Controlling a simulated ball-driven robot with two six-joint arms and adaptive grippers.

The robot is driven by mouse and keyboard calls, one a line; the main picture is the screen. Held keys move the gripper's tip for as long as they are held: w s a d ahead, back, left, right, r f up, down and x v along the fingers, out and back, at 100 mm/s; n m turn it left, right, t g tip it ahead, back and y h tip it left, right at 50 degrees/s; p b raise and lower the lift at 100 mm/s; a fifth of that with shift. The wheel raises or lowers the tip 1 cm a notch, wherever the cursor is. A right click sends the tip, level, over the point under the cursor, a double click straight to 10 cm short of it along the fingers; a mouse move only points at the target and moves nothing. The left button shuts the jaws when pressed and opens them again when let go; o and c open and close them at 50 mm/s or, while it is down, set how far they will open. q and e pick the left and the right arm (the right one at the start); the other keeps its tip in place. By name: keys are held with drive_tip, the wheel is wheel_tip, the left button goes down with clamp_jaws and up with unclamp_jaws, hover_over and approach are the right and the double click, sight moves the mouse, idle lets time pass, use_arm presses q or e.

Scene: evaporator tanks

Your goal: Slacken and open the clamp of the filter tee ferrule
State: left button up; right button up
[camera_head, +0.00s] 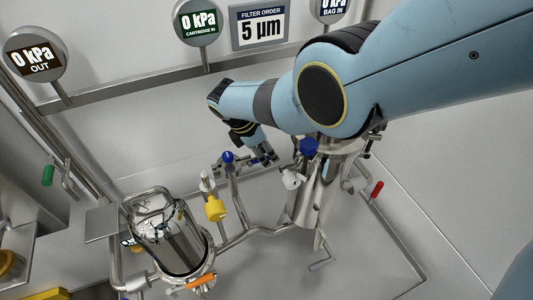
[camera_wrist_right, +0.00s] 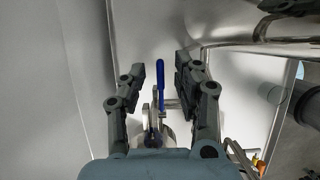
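My right gripper (camera_head: 264,155) reaches down from the right, above the pipework, in the head view. In the right wrist view its two fingers (camera_wrist_right: 159,68) are spread apart. A slim blue handle (camera_wrist_right: 161,76) stands between them, with a gap on each side. Silver metal parts (camera_wrist_right: 158,108) sit below the handle and look like the clamp; its nut and ferrule cannot be made out. In the head view the arm and gripper partly cover this area, and I cannot tell the clamp there. My left gripper is not in view.
A steel filter housing (camera_head: 318,190) stands right of the gripper. A blue-topped valve (camera_head: 228,157) and a yellow-capped fitting (camera_head: 215,209) are to the left. A glass-topped vessel (camera_head: 170,240) is lower left. A red-handled valve (camera_head: 376,189) is at right. Gauges line the back wall.

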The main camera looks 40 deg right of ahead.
drive_tip(key=shift+d+f, duration=0.15)
drive_tip(key=shift+f, duration=0.15)
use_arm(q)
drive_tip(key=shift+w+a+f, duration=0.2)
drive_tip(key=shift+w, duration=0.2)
use_arm(e)
clamp_jaws()
drive_tip(key=shift+s, duration=0.1)
use_arm(q)
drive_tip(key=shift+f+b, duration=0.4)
drive_tip(key=shift+b, duration=0.05)
use_arm(e)
drive_tip(key=m, duration=0.2)
drive_tip(key=s+m+g, duration=0.1)
drive_tip(key=shift+s+a, duration=0.1)
drive_tip(key=shift+a, duration=0.15)
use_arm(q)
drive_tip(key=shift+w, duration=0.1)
use_arm(e)
unclamp_jaws()
